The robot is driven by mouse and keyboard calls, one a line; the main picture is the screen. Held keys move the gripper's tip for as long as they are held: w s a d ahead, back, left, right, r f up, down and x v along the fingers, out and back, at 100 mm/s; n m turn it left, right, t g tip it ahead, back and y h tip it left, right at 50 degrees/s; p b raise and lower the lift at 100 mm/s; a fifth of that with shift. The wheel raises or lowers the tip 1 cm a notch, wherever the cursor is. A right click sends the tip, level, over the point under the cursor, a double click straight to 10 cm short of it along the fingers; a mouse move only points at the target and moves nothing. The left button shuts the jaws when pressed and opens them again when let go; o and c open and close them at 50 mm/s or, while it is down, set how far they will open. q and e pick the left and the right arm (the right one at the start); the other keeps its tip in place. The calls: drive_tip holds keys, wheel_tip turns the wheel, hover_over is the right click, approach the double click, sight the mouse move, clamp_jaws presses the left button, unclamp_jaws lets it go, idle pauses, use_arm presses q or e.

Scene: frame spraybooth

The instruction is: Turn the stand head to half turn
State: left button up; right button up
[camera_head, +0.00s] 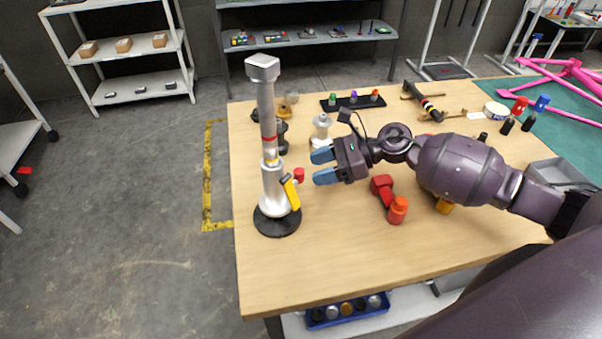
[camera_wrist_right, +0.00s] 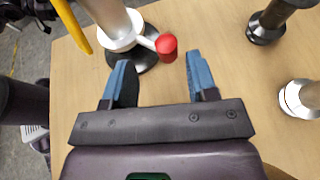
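The stand (camera_head: 269,150) is upright on a round black base (camera_head: 277,222) near the left edge of the table, with a grey head (camera_head: 262,67) on top. A red band, a yellow lever (camera_head: 290,191) and a red knob (camera_head: 299,174) are on its column. My right gripper (camera_head: 318,167) is open and empty, just right of the stand, its blue fingers pointing at it. In the right wrist view the red knob (camera_wrist_right: 166,43) lies ahead of and between the open fingers (camera_wrist_right: 160,80), apart from them. The stand head is outside that view. My left gripper is not in view.
A red tool (camera_head: 382,188) and an orange-topped item (camera_head: 397,209) lie under my right arm. A grey-white fitting (camera_head: 321,130) and dark fittings stand behind the gripper. The table (camera_head: 330,250) is clear in front of the stand. Shelves stand behind.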

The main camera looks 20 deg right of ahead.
drive_tip(key=v, duration=0.4)
drive_tip(key=shift+w+d, duration=0.15)
drive_tip(key=shift+r, duration=0.1)
drive_tip(key=shift+c, duration=0.3)
drive_tip(key=shift+d+f+t, duration=0.1)
drive_tip(key=shift+f+t, duration=0.1)
drive_tip(key=shift+t, duration=0.1)
drive_tip(key=c, duration=0.5)
drive_tip(key=s, duration=0.1)
drive_tip(key=m+t, duration=0.1)
drive_tip(key=s+f, duration=0.1)
drive_tip(key=shift+s+d+m+h, duration=0.35)
drive_tip(key=shift+m+h, duration=0.05)
clamp_jaws()
drive_tip(key=shift+s+d+m+t+h+p, duration=1.05)
drive_tip(key=shift+s+m+t, duration=1.15)
drive_tip(key=shift+s, duration=1.05)
drive_tip(key=p+x, duration=0.1)
drive_tip(key=x, duration=0.2)
drive_tip(key=r+p+x, duration=0.1)
drive_tip(key=x, duration=0.3)
drive_tip(key=p+x, duration=0.1)
drive_tip(key=x, duration=0.3)
drive_tip(key=shift+w+a+r, duration=0.15)
drive_tip(key=shift+w+r, duration=0.05)
drive_tip(key=shift+r, duration=0.1)
drive_tip(key=shift+h+p+x, duration=0.25)
drive_tip(key=shift+p+x, duration=0.15)
drive_tip(key=shift+x, duration=0.55)
